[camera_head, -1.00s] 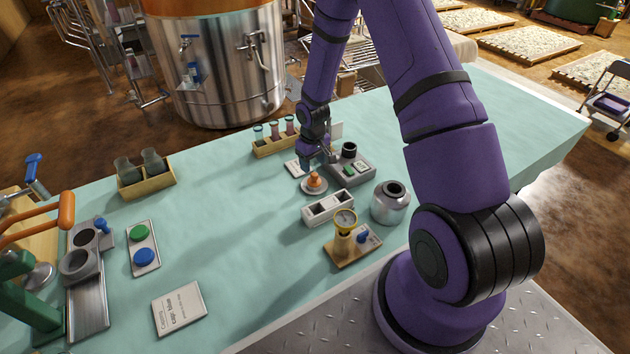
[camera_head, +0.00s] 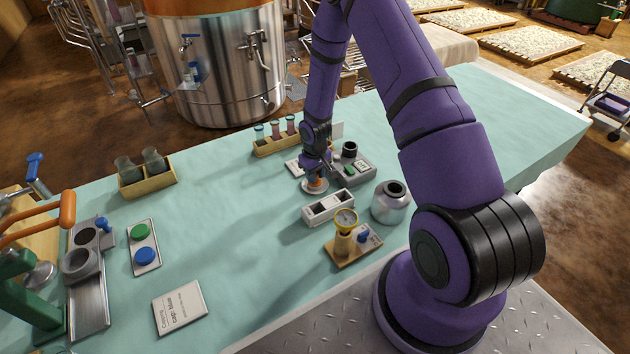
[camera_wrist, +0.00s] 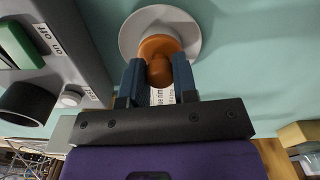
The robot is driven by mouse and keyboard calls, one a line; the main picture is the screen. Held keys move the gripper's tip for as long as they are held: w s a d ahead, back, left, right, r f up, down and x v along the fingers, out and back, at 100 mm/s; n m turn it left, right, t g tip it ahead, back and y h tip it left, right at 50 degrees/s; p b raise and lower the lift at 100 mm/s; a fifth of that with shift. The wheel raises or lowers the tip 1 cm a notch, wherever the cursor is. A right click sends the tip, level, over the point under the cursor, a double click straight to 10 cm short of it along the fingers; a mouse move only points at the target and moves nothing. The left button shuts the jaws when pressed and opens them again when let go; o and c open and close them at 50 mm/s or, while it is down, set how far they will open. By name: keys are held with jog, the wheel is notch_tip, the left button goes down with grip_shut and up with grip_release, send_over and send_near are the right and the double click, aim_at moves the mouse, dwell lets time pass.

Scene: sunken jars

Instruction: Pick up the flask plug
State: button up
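The flask plug is an orange-brown stopper (camera_head: 315,184) on a small round white dish (camera_head: 306,189). In the wrist view the plug (camera_wrist: 158,48) stands at the middle of the white dish (camera_wrist: 196,38), its knob toward me. My gripper (camera_head: 317,174) is low over the plug and partly hides it in the head view. In the wrist view the two dark blue fingers of my gripper (camera_wrist: 159,82) are apart, one on each side of the knob. I cannot tell whether either finger touches it.
A grey button box (camera_head: 353,169) stands close on the right, with a black ring on it. A white block with square holes (camera_head: 328,207) and a silver pot (camera_head: 390,203) are nearer. A rack of tubes (camera_head: 276,142) is behind.

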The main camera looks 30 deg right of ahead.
jog(key=c, duration=0.4)
jog(key=shift+o, duration=0.2)
